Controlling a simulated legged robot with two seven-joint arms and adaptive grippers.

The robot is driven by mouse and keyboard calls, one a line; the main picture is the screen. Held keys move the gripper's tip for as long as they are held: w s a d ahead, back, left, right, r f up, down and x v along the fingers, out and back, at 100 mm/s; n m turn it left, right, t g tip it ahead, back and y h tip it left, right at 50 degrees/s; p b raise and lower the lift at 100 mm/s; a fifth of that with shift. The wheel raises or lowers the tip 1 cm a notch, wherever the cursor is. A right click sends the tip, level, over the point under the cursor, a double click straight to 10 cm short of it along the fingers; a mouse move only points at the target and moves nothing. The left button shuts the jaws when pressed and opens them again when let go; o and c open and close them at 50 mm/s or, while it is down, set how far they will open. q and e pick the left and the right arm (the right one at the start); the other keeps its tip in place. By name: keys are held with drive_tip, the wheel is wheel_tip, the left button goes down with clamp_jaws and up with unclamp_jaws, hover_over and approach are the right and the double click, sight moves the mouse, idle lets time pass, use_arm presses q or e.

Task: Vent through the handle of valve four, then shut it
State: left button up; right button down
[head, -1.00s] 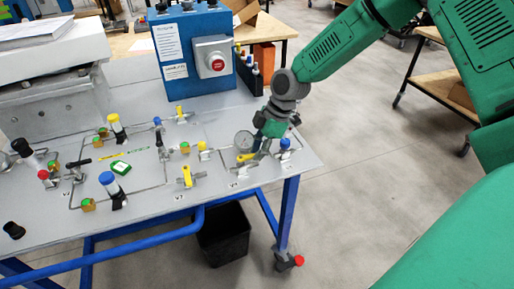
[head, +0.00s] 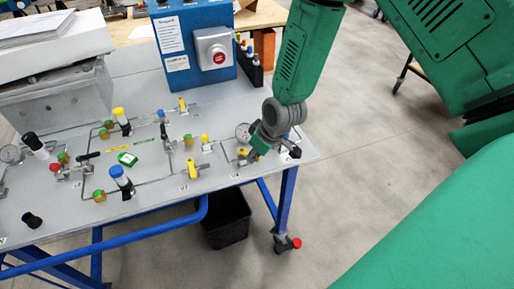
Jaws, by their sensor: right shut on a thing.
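My right gripper (head: 252,156) reaches down to the right end of the grey panel table (head: 215,115), shut at a yellow valve handle (head: 243,151). Only a small part of this handle shows; the fingers and wrist hide the rest, so its exact angle cannot be told. A round gauge (head: 243,131) stands just behind the fingers. The small label in front of this valve is too blurred to read for sure. Another yellow-handled valve (head: 191,171) sits to the left, apart from the gripper. My left gripper is not in view.
A blue box with a red button (head: 219,58) stands at the back of the table. Blue-, yellow- and black-capped parts and thin pipes cover the left side. A dark fitting (head: 294,152) sits close right of my gripper. A black bin (head: 228,222) stands below.

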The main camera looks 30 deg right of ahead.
drive_tip(key=m, duration=0.1)
drive_tip(key=a+m+h, duration=0.1)
drive_tip(key=m+p, duration=0.1)
drive_tip(key=shift+w+a+r, duration=0.15)
drive_tip(key=shift+a+r, duration=0.1)
drive_tip(key=shift+a, duration=0.05)
drive_tip(key=shift+w+a+m+h+p, duration=0.1)
drive_tip(key=shift+a+m+h+p, duration=0.2)
drive_tip(key=shift+m, duration=0.5)
drive_tip(key=shift+w+a+m+h+p, duration=0.1)
drive_tip(key=shift+a+m+h+p, duration=0.2)
drive_tip(key=shift+m, duration=0.5)
drive_tip(key=c, duration=1.7)
unclamp_jaws()
drive_tip(key=shift+c, duration=0.2)
drive_tip(key=shift+o, duration=1)
drive_tip(key=shift+f, duration=0.15)
drive_tip(key=shift+s, duration=0.15)
